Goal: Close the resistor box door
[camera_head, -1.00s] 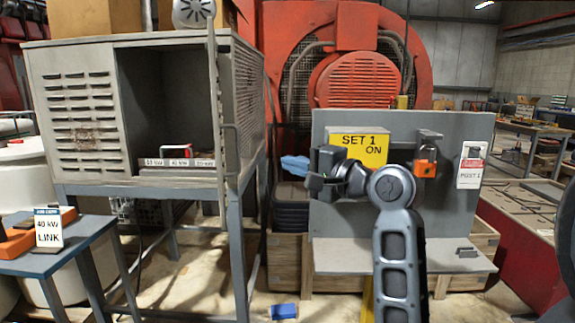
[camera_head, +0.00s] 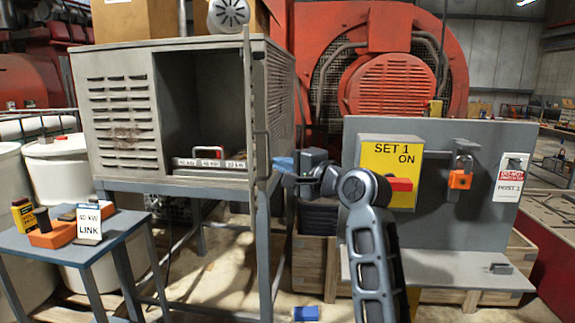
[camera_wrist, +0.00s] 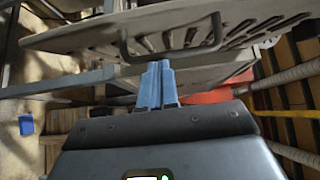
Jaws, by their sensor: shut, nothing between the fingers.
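The grey louvred resistor box (camera_head: 120,120) stands on a blue-grey stand at the left. Its door (camera_head: 248,110) is open, swung out toward me and seen nearly edge-on at the right of the opening. The bar handle (camera_head: 263,157) is on the door's right-hand face. My gripper (camera_head: 279,164) is shut and empty, just right of the handle. In the wrist view, the blue fingertips (camera_wrist: 158,64) point at the door panel (camera_wrist: 90,35), close to the handle (camera_wrist: 170,48). I cannot tell whether they touch it.
A grey panel with a yellow SET 1 ON box (camera_head: 385,160) and an orange padlock (camera_head: 460,180) stands right of my arm. A small blue table (camera_head: 125,225) stands at front left. A blue block (camera_head: 305,313) lies on the floor. A red motor (camera_head: 390,85) stands behind.

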